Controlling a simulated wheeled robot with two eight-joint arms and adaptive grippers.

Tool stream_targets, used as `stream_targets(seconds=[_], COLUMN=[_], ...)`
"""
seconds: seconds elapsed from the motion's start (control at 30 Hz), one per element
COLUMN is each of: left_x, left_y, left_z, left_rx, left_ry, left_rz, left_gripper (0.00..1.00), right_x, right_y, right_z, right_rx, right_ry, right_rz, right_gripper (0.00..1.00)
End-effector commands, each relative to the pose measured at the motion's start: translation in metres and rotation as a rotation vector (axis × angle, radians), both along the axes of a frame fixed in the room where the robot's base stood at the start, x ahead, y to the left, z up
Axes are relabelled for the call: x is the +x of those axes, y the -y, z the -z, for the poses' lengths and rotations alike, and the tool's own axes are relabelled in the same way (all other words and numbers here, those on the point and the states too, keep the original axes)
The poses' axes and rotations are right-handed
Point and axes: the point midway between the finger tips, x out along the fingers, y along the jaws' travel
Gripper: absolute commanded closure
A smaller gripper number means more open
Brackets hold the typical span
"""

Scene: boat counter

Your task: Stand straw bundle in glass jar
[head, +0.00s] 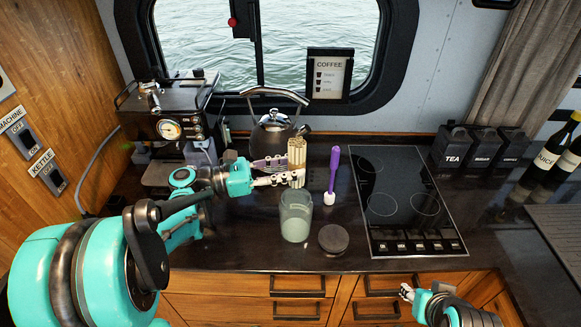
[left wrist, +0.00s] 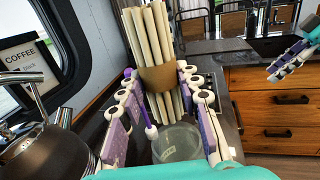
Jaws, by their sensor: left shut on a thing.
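The straw bundle (head: 297,150) is a pale, upright bunch of straws; the left wrist view shows a brown band around the bundle (left wrist: 157,77). My left gripper (head: 292,171) is shut on the bundle, with a finger on each side of it. The glass jar (head: 295,218) is clear and greenish and stands upright on the counter, nearer the front than the bundle. In the left wrist view the jar (left wrist: 177,145) shows below the straws, and the bundle is outside it. My right gripper (head: 408,292) is low at the right, in front of the drawers; its opening is unclear.
A dark round lid (head: 334,239) lies right of the jar. A kettle (head: 272,138) is behind, a coffee machine (head: 168,125) at left and a cooktop (head: 405,205) at right.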

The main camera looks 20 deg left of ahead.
Motion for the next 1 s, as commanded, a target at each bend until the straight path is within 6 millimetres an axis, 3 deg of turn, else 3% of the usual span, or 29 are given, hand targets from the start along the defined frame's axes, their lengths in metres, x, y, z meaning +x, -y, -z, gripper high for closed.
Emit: stream_targets(seconds=[1.0], left_x=[0.000], left_y=[0.000], left_z=[0.081], left_rx=[0.000], left_ry=[0.000], left_rz=[0.001], left_gripper=[0.88], right_x=[0.000], right_y=[0.000], right_z=[0.069], right_rx=[0.000], right_ry=[0.000], right_rz=[0.000], right_gripper=[0.60])
